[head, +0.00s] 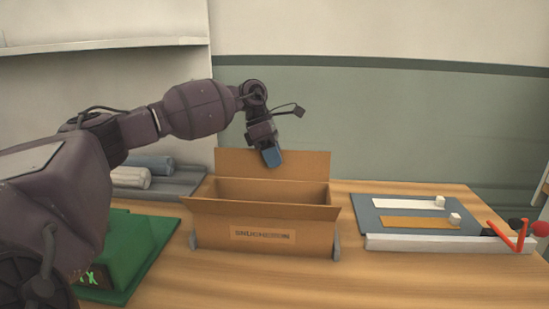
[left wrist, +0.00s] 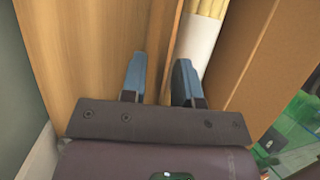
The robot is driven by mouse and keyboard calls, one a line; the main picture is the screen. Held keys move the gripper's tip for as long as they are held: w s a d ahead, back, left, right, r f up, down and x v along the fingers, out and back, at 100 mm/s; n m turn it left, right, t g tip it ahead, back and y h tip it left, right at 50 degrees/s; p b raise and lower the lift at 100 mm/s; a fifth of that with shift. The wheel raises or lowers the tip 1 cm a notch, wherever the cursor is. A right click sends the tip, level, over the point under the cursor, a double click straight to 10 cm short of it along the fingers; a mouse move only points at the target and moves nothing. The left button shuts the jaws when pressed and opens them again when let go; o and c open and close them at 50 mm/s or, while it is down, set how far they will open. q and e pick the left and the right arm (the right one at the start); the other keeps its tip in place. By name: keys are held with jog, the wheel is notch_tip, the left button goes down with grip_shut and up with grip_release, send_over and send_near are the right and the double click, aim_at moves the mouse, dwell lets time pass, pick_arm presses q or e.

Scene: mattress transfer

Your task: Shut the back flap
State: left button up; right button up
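An open brown cardboard box (head: 262,235) stands on the table with a label on its front. Its back flap (head: 305,165) stands upright, and its front flap (head: 260,208) leans outward. My left gripper (head: 271,158) is at the top of the back flap, one blue finger showing in front of it. In the left wrist view, the left fingers (left wrist: 159,82) are apart, with a narrow brown strip, seemingly the flap, between them; contact cannot be told. A white wrap with pale yellow sticks (left wrist: 202,35) shows inside the box. My right gripper is not in view.
A green block on a green mat (head: 135,255) is at left. Rolls on a grey tray (head: 180,182) lie behind it. At right is a blue-grey board with strips (head: 385,226) and a red-handled lever (head: 517,238). Grey supports flank the box.

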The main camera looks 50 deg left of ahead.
pick_arm(q)
grip_shut()
jog(key=shift+r, duration=0.1)
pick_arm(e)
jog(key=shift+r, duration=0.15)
pick_arm(q)
jog(key=shift+s+d+r+t+y+p, duration=0.2)
jog(key=shift+s+t+y+p, duration=0.1)
jog(key=shift+p, duration=0.15)
jog(key=shift+s+d+r+t+y+p, duration=0.1)
jog(key=shift+s+d+t+y+p, duration=0.15)
jog(key=shift+t+p, duration=0.25)
jog(key=t+y, duration=0.1)
jog(key=s+d+m+t+y+p, duration=0.1)
jog(key=f+t+y+p, duration=0.1)
jog(key=shift+s+d+t, duration=0.25)
jog(key=shift+s+t, duration=0.05)
jog(key=shift+s, duration=0.05)
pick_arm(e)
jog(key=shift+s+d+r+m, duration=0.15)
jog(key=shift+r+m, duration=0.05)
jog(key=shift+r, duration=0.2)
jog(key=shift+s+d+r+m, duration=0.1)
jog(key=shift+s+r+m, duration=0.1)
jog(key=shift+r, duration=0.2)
pick_arm(q)
jog(key=shift+f, duration=0.1)
